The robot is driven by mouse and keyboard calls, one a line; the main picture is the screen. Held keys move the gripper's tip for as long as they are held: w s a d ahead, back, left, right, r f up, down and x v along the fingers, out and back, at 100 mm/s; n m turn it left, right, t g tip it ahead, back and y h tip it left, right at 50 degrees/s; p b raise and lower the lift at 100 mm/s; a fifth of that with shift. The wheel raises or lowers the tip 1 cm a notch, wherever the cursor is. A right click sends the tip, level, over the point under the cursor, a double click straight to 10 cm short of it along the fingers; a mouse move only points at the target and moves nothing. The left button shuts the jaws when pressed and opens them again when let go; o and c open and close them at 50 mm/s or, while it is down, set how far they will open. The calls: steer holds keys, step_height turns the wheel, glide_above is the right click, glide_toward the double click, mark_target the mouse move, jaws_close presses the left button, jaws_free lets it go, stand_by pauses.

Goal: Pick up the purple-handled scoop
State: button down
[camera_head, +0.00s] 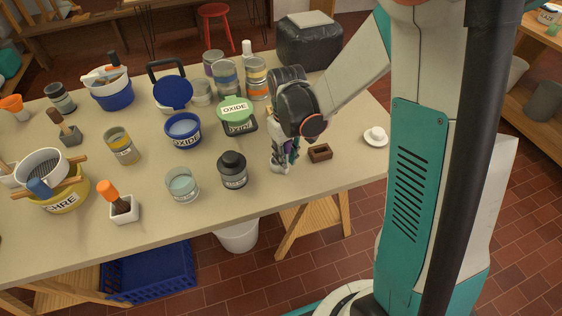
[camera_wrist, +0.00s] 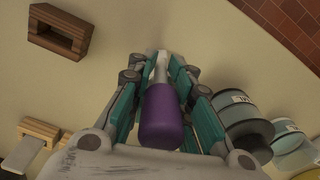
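The purple-handled scoop (camera_wrist: 162,118) has its handle end facing the wrist camera, with a pale neck beyond it. My gripper (camera_wrist: 160,75) points down with its teal-padded fingers on both sides of the handle and appears shut on it. In the head view my gripper (camera_head: 283,160) is low over the table's right part, and a bit of purple (camera_head: 291,146) shows among the fingers. The scoop's lower end is mostly hidden, and I cannot tell whether it touches the table.
A dark-lidded jar (camera_head: 232,172) and a green-lidded OXIDE tub (camera_head: 236,112) are to the left. The table (camera_head: 262,199) is bare near its front edge.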

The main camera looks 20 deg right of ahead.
steer(key=shift+r, duration=0.15)
step_height(320, 180, up, 20)
steer(key=p, duration=0.7)
stand_by(0.5)
